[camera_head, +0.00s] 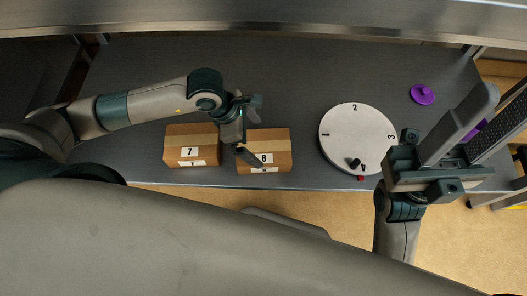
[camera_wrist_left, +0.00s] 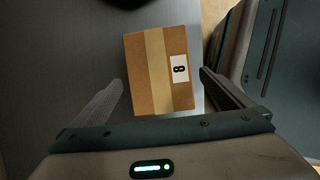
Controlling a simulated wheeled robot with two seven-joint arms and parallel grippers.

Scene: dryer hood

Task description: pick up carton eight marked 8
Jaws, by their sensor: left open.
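Carton eight (camera_head: 279,146) is a brown box with a tan tape strip and a white label marked 8. It stands on the dark table near its front edge. My left gripper (camera_head: 249,128) is above its left part and hides some of it in the head view. In the left wrist view the carton (camera_wrist_left: 150,82) lies ahead between the two open fingers of the left gripper (camera_wrist_left: 162,92), with nothing held. My right gripper (camera_head: 455,130) is at the right, by the table's front right corner; whether it holds anything is unclear.
Carton seven (camera_head: 190,139), marked 7, stands just left of carton eight. A white numbered dial (camera_head: 350,128) with a black knob sits to the right. A purple object (camera_head: 422,94) lies at the far right. The back of the dark table (camera_head: 300,75) is clear.

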